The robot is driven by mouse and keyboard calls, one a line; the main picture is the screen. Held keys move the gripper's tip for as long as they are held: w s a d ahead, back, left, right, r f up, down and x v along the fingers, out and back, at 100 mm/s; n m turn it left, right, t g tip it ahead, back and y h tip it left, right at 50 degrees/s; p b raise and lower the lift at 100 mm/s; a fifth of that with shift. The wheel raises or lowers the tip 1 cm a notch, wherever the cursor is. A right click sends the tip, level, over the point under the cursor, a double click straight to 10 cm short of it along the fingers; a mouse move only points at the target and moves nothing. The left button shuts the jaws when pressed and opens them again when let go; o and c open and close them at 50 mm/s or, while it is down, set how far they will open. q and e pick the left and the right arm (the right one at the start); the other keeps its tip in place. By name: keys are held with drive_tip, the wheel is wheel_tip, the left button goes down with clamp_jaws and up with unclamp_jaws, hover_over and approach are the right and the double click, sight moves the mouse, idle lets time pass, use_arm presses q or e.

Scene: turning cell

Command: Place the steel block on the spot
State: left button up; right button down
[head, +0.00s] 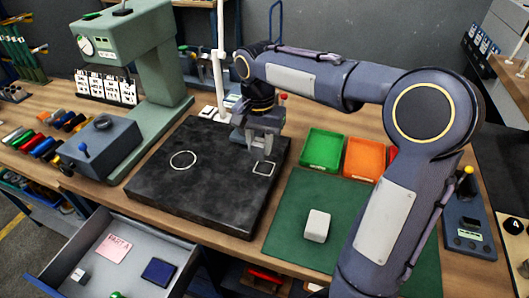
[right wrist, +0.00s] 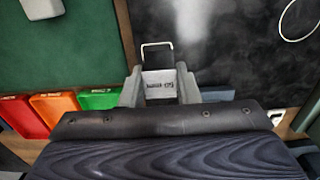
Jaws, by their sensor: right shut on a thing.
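My right gripper (head: 259,150) is over the right part of the black surface plate (head: 200,200). In the right wrist view the gripper (right wrist: 160,90) is shut on the steel block (right wrist: 160,84), a small grey block with dark markings, between its two fingers. In the head view the fingers mostly hide the block. A white square outline (head: 264,169) is on the plate just by the fingertips; in the right wrist view the outline (right wrist: 157,45) is partly covered by the block. A white circle (head: 183,160) is further left. I cannot tell whether the block touches the plate. My left gripper is not in view.
A pale block (head: 317,226) stands on the green mat (head: 290,215) at right. Green (head: 322,150) and orange (head: 363,157) bins are behind the mat. A green machine (head: 140,60) and a thin white post (head: 219,70) stand behind the plate. An open drawer (head: 120,255) is at front left.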

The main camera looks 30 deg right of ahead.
drive_tip(key=shift+w+d+f, duration=0.2)
drive_tip(key=shift+d+f, duration=0.2)
drive_tip(key=shift+f, duration=0.1)
drive_tip(key=shift+w+d+f, duration=0.15)
drive_tip(key=shift+d+f, duration=0.25)
drive_tip(key=shift+f, duration=0.1)
drive_tip(key=shift+d+f, duration=0.15)
drive_tip(key=shift+f, duration=1.6)
drive_tip(key=shift+w, duration=0.1)
drive_tip(key=shift+f, duration=0.2)
drive_tip(key=c, duration=1.1)
unclamp_jaws()
wheel_tip(320, 180, up, 12)
drive_tip(key=s+a+f+n+t+y, duration=0.1)
drive_tip(key=s+a+f+n+t, duration=0.1)
drive_tip(key=s, duration=0.5)
drive_tip(key=s+a+f+n+t+y, duration=0.1)
drive_tip(key=s+a+f+n, duration=0.2)
drive_tip(key=s, duration=0.4)
drive_tip(key=s+a+f+n+t+y, duration=0.1)
drive_tip(key=s+a+f+n+t, duration=0.1)
drive_tip(key=s, duration=0.6)
wheel_tip(320, 180, down, 2)
drive_tip(key=shift+s+a+f+n+t+y+p, duration=0.15)
drive_tip(key=shift+n+t+y+p, duration=0.2)
drive_tip(key=shift+n, duration=0.35)
